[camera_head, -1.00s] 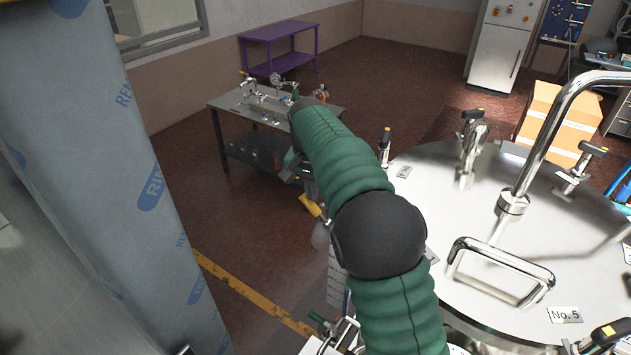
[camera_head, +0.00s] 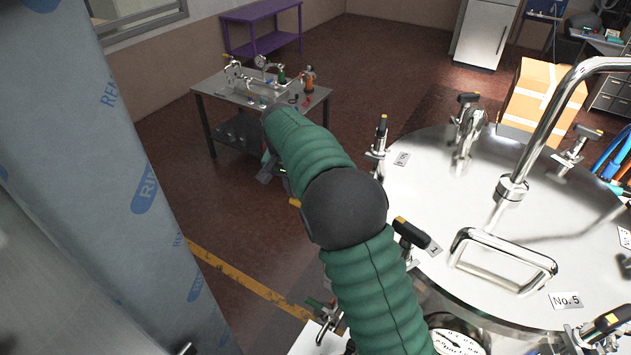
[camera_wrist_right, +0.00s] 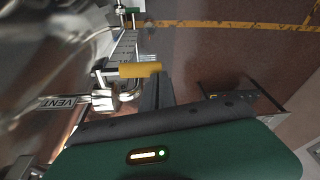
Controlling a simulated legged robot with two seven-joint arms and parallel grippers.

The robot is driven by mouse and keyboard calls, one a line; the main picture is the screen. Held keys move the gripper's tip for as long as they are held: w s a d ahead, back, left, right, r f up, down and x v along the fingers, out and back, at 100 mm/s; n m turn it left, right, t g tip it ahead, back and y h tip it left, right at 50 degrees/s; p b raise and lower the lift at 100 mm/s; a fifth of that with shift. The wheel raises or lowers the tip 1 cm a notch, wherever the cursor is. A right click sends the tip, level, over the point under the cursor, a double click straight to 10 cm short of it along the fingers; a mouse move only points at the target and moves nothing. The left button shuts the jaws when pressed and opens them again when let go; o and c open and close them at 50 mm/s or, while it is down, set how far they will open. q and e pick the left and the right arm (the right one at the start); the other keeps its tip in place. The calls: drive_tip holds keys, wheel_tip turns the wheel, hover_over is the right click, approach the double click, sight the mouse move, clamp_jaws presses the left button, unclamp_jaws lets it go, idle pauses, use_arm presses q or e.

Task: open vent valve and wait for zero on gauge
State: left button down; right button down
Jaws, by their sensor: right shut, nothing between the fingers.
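The vent valve's yellow handle (camera_wrist_right: 140,70) shows in the right wrist view, with a VENT tag (camera_wrist_right: 62,102) beside its metal body (camera_wrist_right: 104,98). My right gripper (camera_wrist_right: 158,92) is shut and empty, its fingers close to the handle's end; I cannot tell whether they touch. In the head view my green right arm hides most of this gripper (camera_head: 270,168), and only a small yellow bit (camera_head: 294,203) shows beside the arm. A round white dial (camera_head: 456,343), possibly the gauge, is partly cut off at the bottom; its reading is not legible. My left gripper is out of view.
A large steel vessel lid (camera_head: 450,190) with clamps and a bent pipe (camera_head: 548,125) fills the right. A wrapped grey-blue column (camera_head: 120,160) stands at left. A green-handled valve (camera_head: 322,308) is below. A far metal table (camera_head: 215,88) holds fittings. Floor between is clear.

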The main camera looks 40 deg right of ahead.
drive_tip(key=shift+s, duration=0.1)
idle(0.5)
drive_tip(key=shift+a+r, duration=0.1)
drive_tip(key=shift+r, duration=0.05)
drive_tip(key=b+v, duration=0.1)
drive_tip(key=v, duration=0.2)
drive_tip(key=b+v, duration=0.1)
drive_tip(key=v, duration=0.1)
drive_tip(key=shift+r, duration=0.45)
drive_tip(key=v, duration=1)
drive_tip(key=shift+r, duration=0.25)
